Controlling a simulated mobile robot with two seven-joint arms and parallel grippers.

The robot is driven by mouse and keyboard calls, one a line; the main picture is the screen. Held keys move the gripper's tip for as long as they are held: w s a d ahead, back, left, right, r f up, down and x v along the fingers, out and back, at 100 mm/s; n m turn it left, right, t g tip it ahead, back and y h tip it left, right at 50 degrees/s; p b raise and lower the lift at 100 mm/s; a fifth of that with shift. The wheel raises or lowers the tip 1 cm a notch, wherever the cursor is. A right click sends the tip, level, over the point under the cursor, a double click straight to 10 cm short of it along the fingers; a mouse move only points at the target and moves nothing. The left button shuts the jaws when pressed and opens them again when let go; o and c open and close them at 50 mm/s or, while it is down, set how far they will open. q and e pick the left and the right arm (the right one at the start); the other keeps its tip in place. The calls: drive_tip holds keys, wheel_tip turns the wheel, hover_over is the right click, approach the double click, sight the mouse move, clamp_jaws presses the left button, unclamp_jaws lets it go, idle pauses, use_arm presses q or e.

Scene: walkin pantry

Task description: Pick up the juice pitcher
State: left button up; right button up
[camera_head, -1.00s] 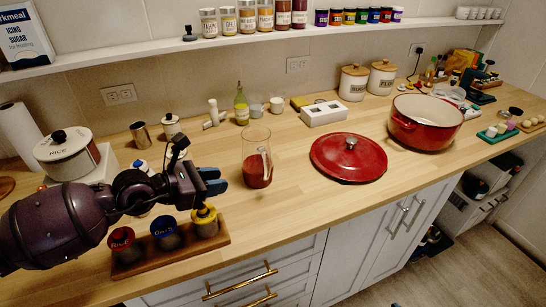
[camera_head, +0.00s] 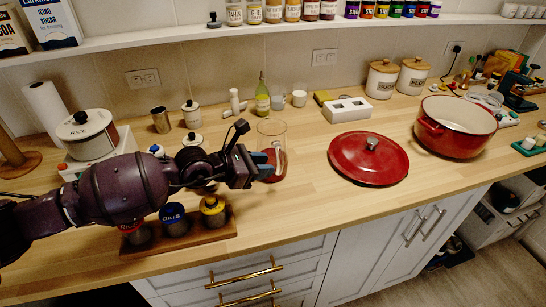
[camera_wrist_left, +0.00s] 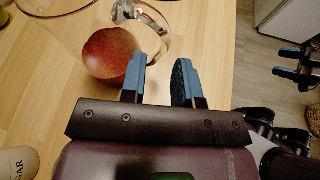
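The juice pitcher (camera_head: 272,132) is a clear glass with a handle and red juice at the bottom, upright on the wooden counter. My left gripper (camera_head: 266,165) reaches it from the left in the head view and hides part of its lower side. In the left wrist view, the pitcher's red juice (camera_wrist_left: 108,54) and clear handle (camera_wrist_left: 150,22) are just ahead of the blue fingers (camera_wrist_left: 161,70). The fingers are apart, with the handle close to their tips; contact is unclear. My right gripper (camera_wrist_left: 290,63) shows at the right edge of that view, fingers apart and empty.
A red pot lid (camera_head: 368,160) and red pot (camera_head: 455,128) stand to the right. A wooden rack (camera_head: 190,240) with several spice jars sits below my left arm. Cups (camera_head: 278,102) and a bottle (camera_head: 262,95) are behind the pitcher. Counter between pitcher and lid is clear.

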sight(280, 163)
use_arm(q)
drive_tip(key=x, duration=0.5)
drive_tip(key=shift+s+d, duration=0.1)
drive_tip(key=shift+d, duration=0.05)
clamp_jaws()
drive_tip(key=shift+r, duration=0.15)
